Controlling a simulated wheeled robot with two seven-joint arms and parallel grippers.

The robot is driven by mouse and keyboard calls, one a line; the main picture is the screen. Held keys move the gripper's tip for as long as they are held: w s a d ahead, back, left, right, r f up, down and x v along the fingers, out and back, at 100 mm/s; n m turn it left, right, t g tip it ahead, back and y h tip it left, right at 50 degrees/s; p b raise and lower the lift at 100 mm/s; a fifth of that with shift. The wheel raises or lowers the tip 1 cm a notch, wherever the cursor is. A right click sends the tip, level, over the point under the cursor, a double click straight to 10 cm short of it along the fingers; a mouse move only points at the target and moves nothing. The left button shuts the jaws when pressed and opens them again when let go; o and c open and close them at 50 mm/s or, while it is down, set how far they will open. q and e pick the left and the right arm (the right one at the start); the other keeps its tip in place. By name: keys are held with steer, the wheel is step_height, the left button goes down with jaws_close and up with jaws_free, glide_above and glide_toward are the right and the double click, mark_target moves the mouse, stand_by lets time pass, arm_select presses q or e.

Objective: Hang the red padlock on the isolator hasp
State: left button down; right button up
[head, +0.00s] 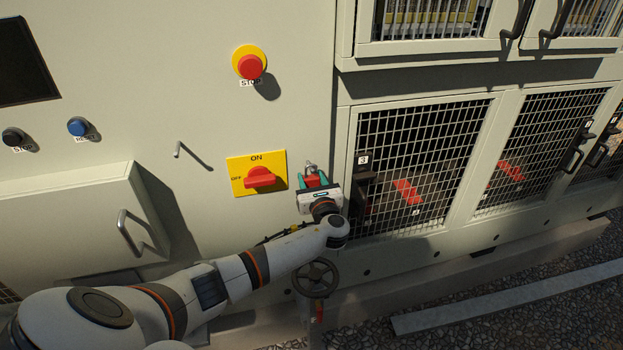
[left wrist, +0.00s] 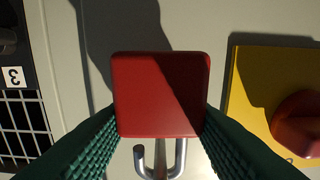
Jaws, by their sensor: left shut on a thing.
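The red padlock (head: 314,180) is held upright between the green fingertips of my left gripper (head: 315,183), close to the cabinet face and right of the isolator. In the left wrist view its red body (left wrist: 160,95) fills the gap between the fingers, and its metal shackle (left wrist: 181,158) shows beyond, with one end free. A straight metal piece shows inside the shackle; I cannot tell whether it is the hasp or whether they touch. The isolator is a yellow plate (head: 240,185) with a red knob (head: 260,177). My right gripper is not in view.
A bent metal peg (head: 178,150) sticks out left of the isolator. A red stop button (head: 250,66) is above. A black latch (head: 362,190) and mesh door (head: 420,150) stand close right of my gripper. A handwheel (head: 316,278) is below.

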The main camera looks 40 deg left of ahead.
mark_target(312, 186)
arm_select(q)
steer(key=shift+c, duration=1.1)
jaws_free()
steer(key=shift+f, duration=0.15)
steer(key=shift+f+b, duration=0.45)
steer(key=shift+f, duration=0.1)
steer(key=shift+p+v, duration=0.9)
steer(key=shift+v, duration=0.5)
steer(key=p+v, duration=0.1)
steer(key=v, duration=0.1)
steer(key=f+v, duration=0.1)
steer(key=v, duration=0.1)
steer(key=shift+s+d+p, duration=0.1)
steer(key=shift+p, duration=0.3)
